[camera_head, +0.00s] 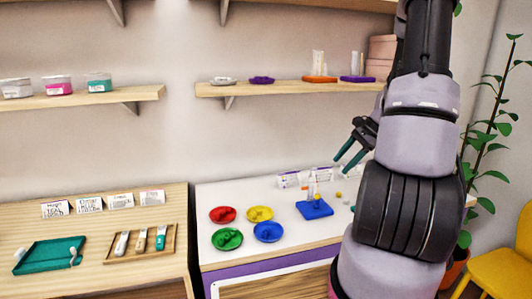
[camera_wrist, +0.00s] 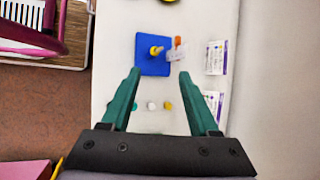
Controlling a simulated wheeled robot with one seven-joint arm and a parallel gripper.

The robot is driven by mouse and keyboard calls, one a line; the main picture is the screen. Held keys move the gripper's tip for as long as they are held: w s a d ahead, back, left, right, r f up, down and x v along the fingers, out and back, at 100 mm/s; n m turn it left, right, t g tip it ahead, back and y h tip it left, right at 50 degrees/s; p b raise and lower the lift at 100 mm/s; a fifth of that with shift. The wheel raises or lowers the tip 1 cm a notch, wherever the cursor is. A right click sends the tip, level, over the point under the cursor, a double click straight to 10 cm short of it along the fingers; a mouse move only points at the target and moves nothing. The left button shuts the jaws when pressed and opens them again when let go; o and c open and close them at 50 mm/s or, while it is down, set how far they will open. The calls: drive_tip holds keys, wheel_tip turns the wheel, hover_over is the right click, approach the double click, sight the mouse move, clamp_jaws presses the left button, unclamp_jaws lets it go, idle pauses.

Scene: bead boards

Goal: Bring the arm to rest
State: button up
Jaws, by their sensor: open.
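My gripper (camera_head: 350,157) is raised above the right part of the white table and is empty. In the wrist view its two teal fingers (camera_wrist: 158,74) stand wide apart with nothing between the tips. My arm rises at the right of the head view and hides part of the table. Below the gripper lies a blue board (camera_head: 314,210) with pegs standing on it. It also shows in the wrist view (camera_wrist: 143,63), just beyond the fingertips and apart from them.
Red (camera_head: 223,214), yellow (camera_head: 260,213), green (camera_head: 227,239) and blue (camera_head: 268,232) dishes stand left of the board. Small beads (camera_wrist: 152,106) lie near it. White cards (camera_wrist: 216,57) stand along the wall. A shelf (camera_head: 290,88) hangs above. A plant (camera_head: 490,140) is at right.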

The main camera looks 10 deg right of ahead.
drive_tip(key=s+a+r+n+h, duration=0.35)
drive_tip(key=a+r+n, duration=0.35)
drive_tip(key=a+r, duration=0.7)
drive_tip(key=s+a+r+n+t, duration=0.4)
drive_tip(key=s+a+r+n, duration=0.1)
drive_tip(key=s+r, duration=0.6)
drive_tip(key=shift+s+a+n, duration=0.3)
drive_tip(key=shift+s+a, duration=0.25)
drive_tip(key=shift+s, duration=0.3)
drive_tip(key=shift+d+r, duration=0.1)
